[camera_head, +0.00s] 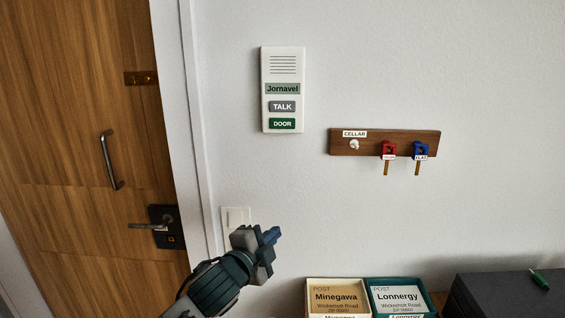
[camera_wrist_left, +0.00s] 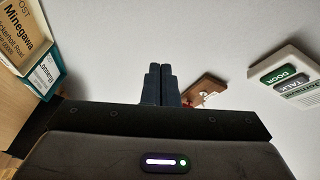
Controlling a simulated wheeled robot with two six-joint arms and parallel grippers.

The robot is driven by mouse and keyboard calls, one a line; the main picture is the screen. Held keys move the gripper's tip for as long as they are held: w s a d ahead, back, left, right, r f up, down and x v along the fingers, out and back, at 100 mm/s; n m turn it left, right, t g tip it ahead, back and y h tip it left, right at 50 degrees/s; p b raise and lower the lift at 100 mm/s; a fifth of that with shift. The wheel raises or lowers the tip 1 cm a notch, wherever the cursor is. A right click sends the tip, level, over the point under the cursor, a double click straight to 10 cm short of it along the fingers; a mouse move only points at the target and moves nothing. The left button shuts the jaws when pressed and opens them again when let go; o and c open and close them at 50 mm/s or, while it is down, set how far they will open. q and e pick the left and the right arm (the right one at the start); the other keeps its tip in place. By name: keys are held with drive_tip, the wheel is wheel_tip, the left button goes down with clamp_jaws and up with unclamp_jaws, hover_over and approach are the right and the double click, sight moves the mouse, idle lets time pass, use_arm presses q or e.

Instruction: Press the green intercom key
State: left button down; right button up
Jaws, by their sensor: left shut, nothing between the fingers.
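The white intercom panel (camera_head: 283,56) hangs on the wall. Its green key (camera_head: 282,124), marked DOOR, sits at the bottom below the grey TALK key (camera_head: 282,106). In the left wrist view the green key (camera_wrist_left: 292,74) shows at the right on the panel, seen at a slant. My left gripper (camera_head: 272,236) is shut and empty, below the panel and apart from it, in front of a white wall switch. Its shut fingers (camera_wrist_left: 160,85) point toward the wall in the left wrist view. My right gripper is not in view.
A wooden key rack (camera_head: 430,143) with a red key and a blue key hangs right of the intercom. Two post boxes (camera_head: 337,281) (camera_head: 395,282) and a dark box (camera_head: 500,292) stand below. A wooden door (camera_head: 80,150) with handles is at the left.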

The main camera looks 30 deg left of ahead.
use_arm(q)
wheel_tip(320, 180, up, 21)
drive_tip(key=m+t+h, duration=0.5)
drive_tip(key=m, duration=0.5)
drive_tip(key=shift+w+d+t, duration=0.3)
drive_tip(key=shift+d+t, duration=0.05)
drive_tip(key=shift+t, duration=0.05)
drive_tip(key=shift+r, duration=0.1)
drive_tip(key=p, duration=0.3)
approach(283, 123)
drive_tip(key=w+d+r, duration=0.3)
drive_tip(key=w+r, duration=0.1)
drive_tip(key=shift+w+a+f+p, duration=0.15)
drive_tip(key=shift+w+f+p, duration=0.1)
drive_tip(key=shift+w+p, duration=0.1)
